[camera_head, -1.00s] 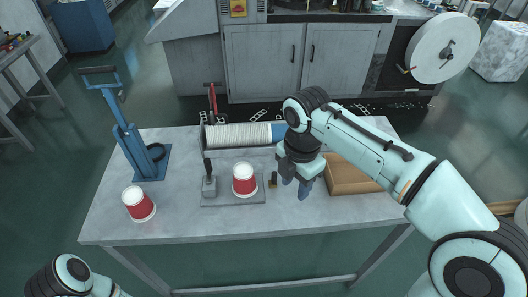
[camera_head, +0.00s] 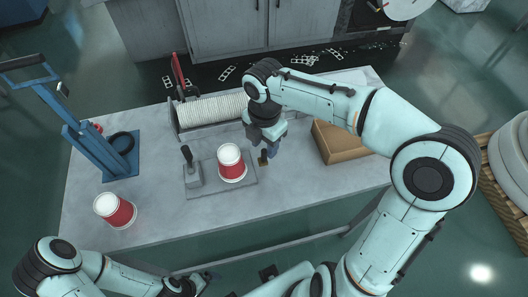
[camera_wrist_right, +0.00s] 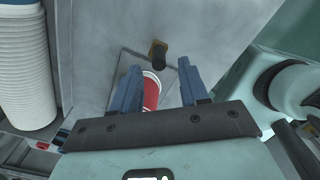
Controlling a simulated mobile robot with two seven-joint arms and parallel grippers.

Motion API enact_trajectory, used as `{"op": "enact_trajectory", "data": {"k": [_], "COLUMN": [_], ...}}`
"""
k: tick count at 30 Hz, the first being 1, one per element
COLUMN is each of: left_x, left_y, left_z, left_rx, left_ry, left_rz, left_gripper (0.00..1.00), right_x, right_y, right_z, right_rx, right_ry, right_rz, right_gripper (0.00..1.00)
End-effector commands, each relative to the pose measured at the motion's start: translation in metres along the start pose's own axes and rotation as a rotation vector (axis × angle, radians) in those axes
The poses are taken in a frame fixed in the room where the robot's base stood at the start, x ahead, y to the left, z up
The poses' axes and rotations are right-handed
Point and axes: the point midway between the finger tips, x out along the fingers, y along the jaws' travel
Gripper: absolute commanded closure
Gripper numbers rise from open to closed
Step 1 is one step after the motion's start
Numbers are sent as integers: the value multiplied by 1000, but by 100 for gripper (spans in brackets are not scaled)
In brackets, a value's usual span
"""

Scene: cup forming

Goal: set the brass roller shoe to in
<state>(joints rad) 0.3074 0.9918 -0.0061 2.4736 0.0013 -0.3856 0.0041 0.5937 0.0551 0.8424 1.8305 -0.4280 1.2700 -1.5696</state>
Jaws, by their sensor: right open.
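The brass roller shoe (camera_head: 263,158) is a small dark brass block at the right end of a flat grey base plate (camera_head: 243,188). A red and white cup (camera_head: 231,165) stands upright on that plate, left of the shoe. My right gripper (camera_head: 270,149) hangs just above and behind the shoe, its blue fingers partly hidden by the wrist. In the right wrist view its fingers (camera_wrist_right: 158,76) are apart and empty, with the shoe (camera_wrist_right: 157,52) beyond their tips and the cup (camera_wrist_right: 151,92) between them. My left gripper (camera_head: 203,281) is low at the front, its jaws unclear.
A black-handled lever (camera_head: 190,168) stands at the plate's left end. A long stack of white cups (camera_head: 212,110) lies behind. A blue press (camera_head: 95,145) and a second red cup (camera_head: 115,210) are at left. A brown box (camera_head: 340,140) is at right. The front table strip is clear.

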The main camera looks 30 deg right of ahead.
Motion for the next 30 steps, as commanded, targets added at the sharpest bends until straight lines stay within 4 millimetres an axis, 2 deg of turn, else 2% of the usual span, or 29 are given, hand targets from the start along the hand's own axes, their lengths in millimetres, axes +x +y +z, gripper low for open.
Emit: {"op": "enact_trajectory", "data": {"k": [1, 7, 12, 19, 20, 21, 24, 30], "left_x": [3, 7, 8, 8, 8, 8, 8, 7], "left_y": [-2, -4, -4, -4, -4, -4, -4, -4], "left_z": [2, 4, 4, 4, 4, 4, 4, 4], "left_rx": [-1, -2, -2, -2, -2, -2, -2, -2], "left_ry": [-2, -5, -6, -6, -5, -5, -6, -5], "left_rz": [-1, -2, -2, -2, -2, -2, -2, -2], "left_gripper": [0, 0, 0, 0, 0, 0, 0, 0], "right_x": [12, 37, 44, 44, 44, 44, 44, 44], "right_y": [-1, 0, 0, 0, 0, 0, 0, 2], "right_z": [0, 0, 0, 0, 0, 0, 0, -2], "right_rx": [0, 0, 0, 0, 0, 0, 0, -2], "right_ry": [2, 1, 0, 0, -1, 0, 0, 0], "right_rz": [-5, -2, 0, 1, 1, 1, 1, 1], "right_gripper": [56, 56, 56, 56, 59, 72, 100, 100]}}
